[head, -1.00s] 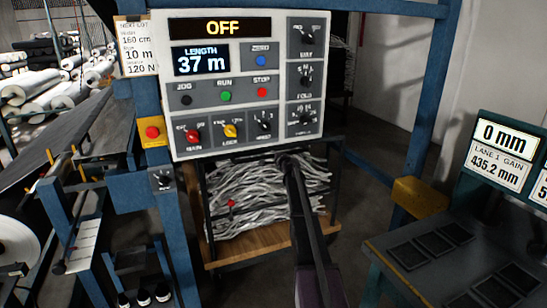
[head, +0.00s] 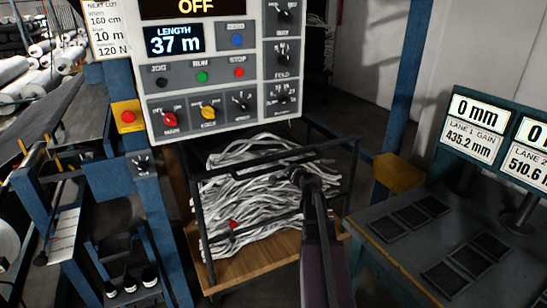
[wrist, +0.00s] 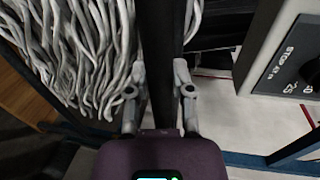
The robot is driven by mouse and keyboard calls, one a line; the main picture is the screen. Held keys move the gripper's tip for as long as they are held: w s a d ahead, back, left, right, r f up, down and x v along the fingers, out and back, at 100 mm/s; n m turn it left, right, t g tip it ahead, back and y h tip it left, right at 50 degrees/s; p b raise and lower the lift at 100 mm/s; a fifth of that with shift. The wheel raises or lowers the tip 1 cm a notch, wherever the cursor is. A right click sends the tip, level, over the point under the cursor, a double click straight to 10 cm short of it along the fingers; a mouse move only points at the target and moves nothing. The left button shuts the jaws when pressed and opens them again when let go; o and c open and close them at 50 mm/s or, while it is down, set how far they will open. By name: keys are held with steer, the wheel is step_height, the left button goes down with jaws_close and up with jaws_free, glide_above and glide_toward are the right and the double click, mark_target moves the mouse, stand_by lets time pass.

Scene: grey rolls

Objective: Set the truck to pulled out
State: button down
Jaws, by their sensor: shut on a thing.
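The truck (head: 262,263) is a low cart with a wooden deck and a black tube frame, loaded with tangled grey-white strips (head: 245,200). It stands below the control panel, its near end out in front of the panel. My gripper (head: 303,177) is at the truck's upper right, by its dark handle bar (head: 262,171). In the wrist view, the dark bar (wrist: 160,30) runs between the two fingers of my gripper (wrist: 159,80), which is shut on it. The strips lie to the left there. My arm hides part of the truck's right side.
The control panel (head: 215,100) reads OFF and 37 m. Blue posts (head: 170,220) and a machine with a roller stand on the left. A yellow block (head: 398,173) and a bench with dark pads (head: 410,215) stand on the right. Some floor shows behind the truck.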

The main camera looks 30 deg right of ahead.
steer(key=shift+f+v, duration=0.15)
steer(key=shift+v, duration=0.65)
steer(key=shift+f+v, duration=0.15)
steer(key=shift+v, duration=0.7)
steer(key=shift+c, duration=2.4)
jaws_free()
steer(key=shift+s, duration=0.1)
